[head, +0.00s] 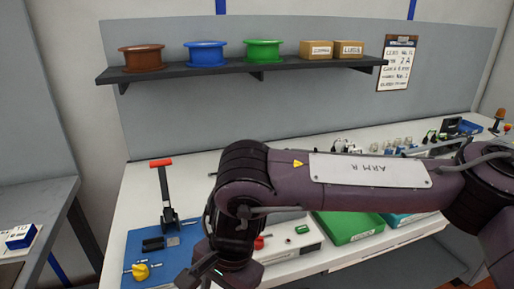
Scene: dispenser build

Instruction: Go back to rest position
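My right arm, marked "ARM R", comes in from the right and crosses in front of the workbench (142,195). It bends down at its elbow-like joint near the middle. Part of my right gripper (197,272) shows low in the view, over the right part of a blue panel (140,248). Its fingertips run off the bottom edge, so whether it is open or shut is unclear. My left gripper is not in view.
On the blue panel are a red-handled lever (163,185) and a yellow knob (141,271). A shelf (200,73) holds brown, blue and green spools and two boxes. A side table (35,200) stands left.

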